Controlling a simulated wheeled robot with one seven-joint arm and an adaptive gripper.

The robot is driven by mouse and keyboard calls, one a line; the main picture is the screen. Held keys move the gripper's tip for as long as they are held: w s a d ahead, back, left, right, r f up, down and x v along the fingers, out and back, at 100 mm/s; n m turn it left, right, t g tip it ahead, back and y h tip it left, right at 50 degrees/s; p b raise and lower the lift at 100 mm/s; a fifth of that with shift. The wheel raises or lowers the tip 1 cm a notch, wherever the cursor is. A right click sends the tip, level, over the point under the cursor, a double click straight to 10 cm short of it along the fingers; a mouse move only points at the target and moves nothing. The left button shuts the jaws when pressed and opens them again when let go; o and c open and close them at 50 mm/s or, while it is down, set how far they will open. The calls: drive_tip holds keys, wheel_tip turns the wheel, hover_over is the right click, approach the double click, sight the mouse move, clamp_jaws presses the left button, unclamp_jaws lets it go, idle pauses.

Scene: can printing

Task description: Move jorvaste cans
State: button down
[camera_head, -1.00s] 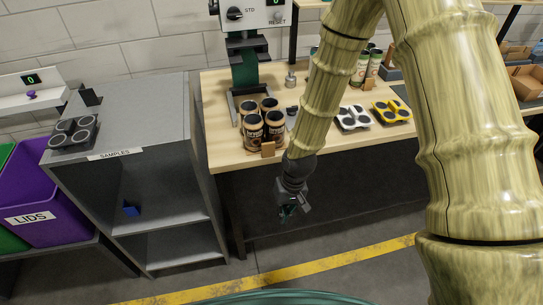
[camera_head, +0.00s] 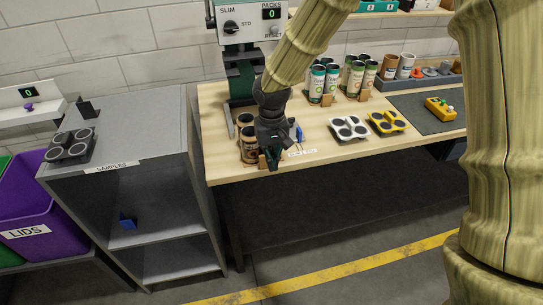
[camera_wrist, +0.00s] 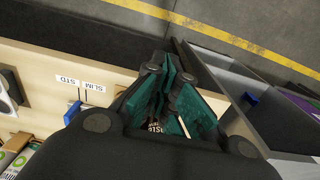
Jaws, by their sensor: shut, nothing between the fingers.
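Dark brown cans with cream lettering (camera_head: 248,148) stand upright in a close group at the left of the wooden table, by the press. My gripper covers the right part of the group. A small wooden block (camera_head: 263,162) stands in front of them. My gripper (camera_head: 274,166) points down at the table's front edge, just right of the cans, shut and empty. In the wrist view its teal fingers (camera_wrist: 172,88) are together, with a bit of a lettered dark can (camera_wrist: 153,127) behind them. Whether they touch a can I cannot tell.
A white holder (camera_head: 349,128) and a yellow holder (camera_head: 387,123) lie right of my gripper. Green-and-white cans (camera_head: 317,82) stand behind. The press (camera_head: 247,25) is behind the brown cans. A grey shelf unit (camera_head: 130,150) stands left, across a narrow gap.

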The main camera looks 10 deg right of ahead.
sight(252, 154)
drive_tip(key=w+f+p, duration=0.3)
drive_tip(key=w+f, duration=0.1)
drive_tip(key=f, duration=0.3)
drive_tip(key=shift+f+p, duration=0.35)
drive_tip(key=shift+p, duration=0.05)
idle(0.3)
